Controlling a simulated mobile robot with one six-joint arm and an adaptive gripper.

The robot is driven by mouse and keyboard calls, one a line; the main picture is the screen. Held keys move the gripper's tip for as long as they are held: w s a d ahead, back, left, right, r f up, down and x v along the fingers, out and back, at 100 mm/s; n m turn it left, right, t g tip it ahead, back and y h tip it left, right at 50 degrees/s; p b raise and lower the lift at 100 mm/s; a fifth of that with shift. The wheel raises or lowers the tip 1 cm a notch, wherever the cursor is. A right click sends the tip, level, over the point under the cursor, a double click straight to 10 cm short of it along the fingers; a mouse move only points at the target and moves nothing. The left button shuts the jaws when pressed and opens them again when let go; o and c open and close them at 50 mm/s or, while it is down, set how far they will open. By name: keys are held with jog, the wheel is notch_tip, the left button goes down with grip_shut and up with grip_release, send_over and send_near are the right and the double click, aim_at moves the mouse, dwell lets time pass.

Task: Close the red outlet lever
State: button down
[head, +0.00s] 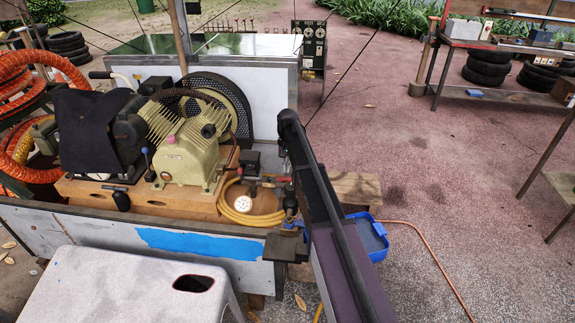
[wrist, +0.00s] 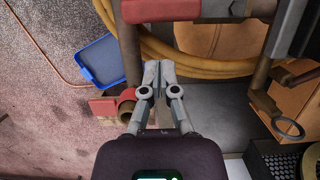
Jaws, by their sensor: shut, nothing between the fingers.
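In the wrist view, a flat red piece (wrist: 103,107), possibly the outlet lever, sits left of a round brown fitting (wrist: 127,104). A larger red bar (wrist: 160,10) crosses the top of that view. I cannot tell for sure which one is the outlet lever. In the head view, a small red part (head: 283,179) shows by the piping at the cart's right end. My gripper (wrist: 157,66) is shut and empty, its fingertips between the fitting and the yellow hose, below the red bar. In the head view my arm hides part of this area.
The compressor (head: 190,150) stands on the cart, with a coiled yellow hose (head: 245,215) near its right end. A blue tray (head: 367,238) lies beyond my arm, also in the wrist view (wrist: 100,62). A grey stool (head: 130,290) stands in front. The paving at right is open.

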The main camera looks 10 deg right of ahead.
aim_at(284, 179)
jog(key=shift+s+a+r, duration=0.1)
jog(key=shift+s+a, duration=0.1)
jog(key=shift+s, duration=0.4)
jog(key=shift+s+a, duration=0.15)
jog(key=shift+s, duration=0.45)
jog(key=shift+a, duration=0.15)
